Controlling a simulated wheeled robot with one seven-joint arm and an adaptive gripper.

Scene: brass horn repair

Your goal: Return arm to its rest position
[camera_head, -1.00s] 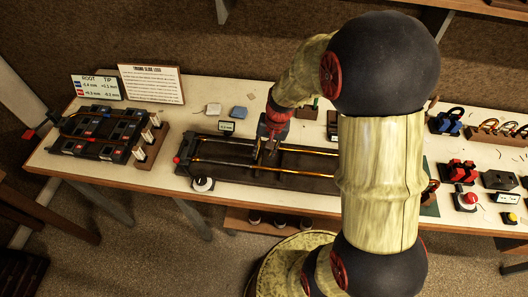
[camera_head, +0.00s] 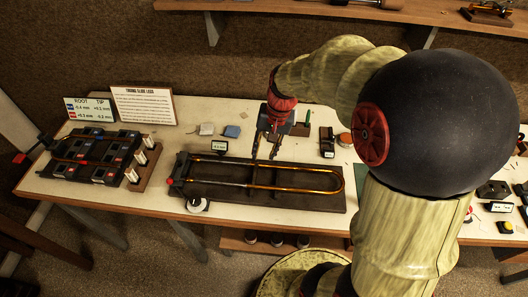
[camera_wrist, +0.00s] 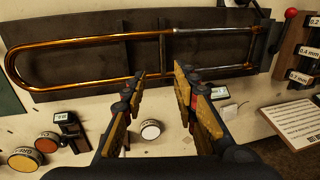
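My gripper (camera_head: 268,146) hangs above the back edge of the dark slide tray (camera_head: 215,191), its fingers pointing down. In the wrist view my gripper (camera_wrist: 163,85) has its two fingers spread apart with nothing between them, so it is open and empty. A brass trombone slide (camera_head: 300,189) lies in the tray as a long U with its bend at the right. My arm covers part of the bench at the right.
A second dark fixture (camera_head: 95,157) with coloured blocks stands at the left, in front of two signs (camera_head: 143,105). Small tins and tools stand near the gripper. Switches and buttons (camera_head: 505,227) sit at the right. A shelf (camera_head: 330,12) runs above.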

